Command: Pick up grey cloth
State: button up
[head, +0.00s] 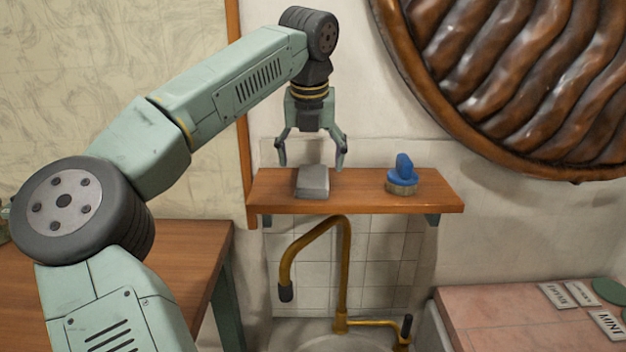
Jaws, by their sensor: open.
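A folded grey cloth (313,182) lies on the left part of a small wooden wall shelf (355,204). My gripper (311,160) points downward above the shelf, with its two fingers spread apart. It is open and empty. The fingertips look to be around the height of the cloth's top or slightly above it, one on each side in the picture. I see no contact with the cloth, and the exact depth between gripper and cloth is hard to tell.
A blue-handled brush (403,174) stands on the shelf right of the cloth. Below are a brass tap (341,275) and a basin. A wooden table (180,262) is at left, a pink counter with labels (500,325) at right. A large carved round piece (520,80) hangs upper right.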

aim_at(313, 176)
jog(key=p+x, duration=0.1)
jog(key=x, duration=0.3)
jog(key=shift+w+d+f, duration=0.15)
jog(key=shift+w+f, duration=0.1)
jog(key=shift+f, duration=0.1)
jog(key=shift+c, duration=0.2)
jog(key=c, duration=1.2)
jog(key=shift+o, duration=0.2)
jog(key=shift+r, duration=0.1)
